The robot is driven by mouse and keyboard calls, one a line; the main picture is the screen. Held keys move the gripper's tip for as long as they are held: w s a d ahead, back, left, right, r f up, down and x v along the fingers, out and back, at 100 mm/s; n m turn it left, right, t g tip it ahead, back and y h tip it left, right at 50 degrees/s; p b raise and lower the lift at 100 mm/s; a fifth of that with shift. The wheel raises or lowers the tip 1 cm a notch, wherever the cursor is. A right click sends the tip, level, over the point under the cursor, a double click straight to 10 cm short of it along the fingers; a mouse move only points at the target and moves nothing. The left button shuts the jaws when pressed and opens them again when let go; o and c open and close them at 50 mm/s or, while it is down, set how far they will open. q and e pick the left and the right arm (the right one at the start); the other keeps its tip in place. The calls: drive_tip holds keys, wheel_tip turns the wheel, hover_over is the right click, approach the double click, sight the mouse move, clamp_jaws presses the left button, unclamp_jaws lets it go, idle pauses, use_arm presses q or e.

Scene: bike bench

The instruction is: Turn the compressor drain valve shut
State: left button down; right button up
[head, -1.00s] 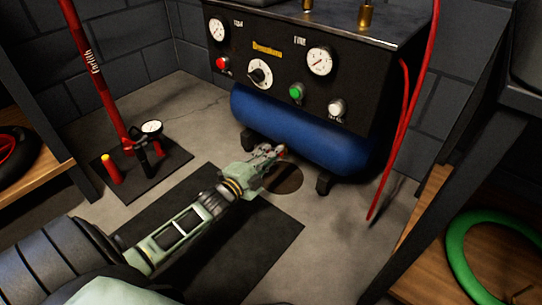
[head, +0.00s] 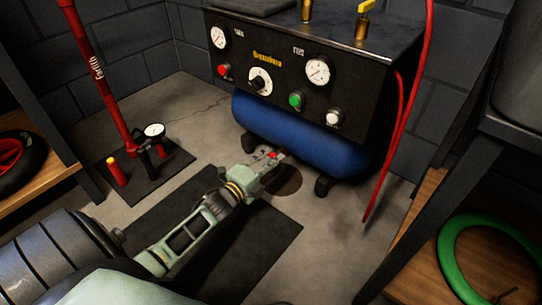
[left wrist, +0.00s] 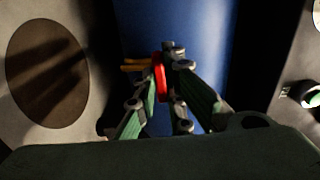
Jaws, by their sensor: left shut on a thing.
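The compressor's blue tank (head: 290,133) lies low under its black panel, and it fills the middle of the left wrist view (left wrist: 205,35). The drain valve's red handle (left wrist: 159,76) shows in the left wrist view, with a brass-coloured stem (left wrist: 134,67) to its left. My left gripper (left wrist: 163,70) is shut on the red handle, in front of the tank. In the head view my left gripper (head: 275,157) is low at the tank's front, and a little red shows between its fingers. The fingers hide part of the valve. My right gripper is out of view.
A dark round patch (head: 287,181) is on the floor beside my gripper, below the tank. A red hose (head: 384,165) hangs at the tank's right. A red floor pump (head: 100,75) stands at left on a dark mat. A bench leg (head: 430,220) is at right.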

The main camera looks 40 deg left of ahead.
use_arm(q)
drive_tip(key=c, duration=1.8)
unclamp_jaws()
drive_tip(key=shift+c, duration=0.2)
drive_tip(key=s, duration=1.2)
drive_tip(key=shift+a, duration=0.45)
drive_tip(key=shift+f, duration=0.1)
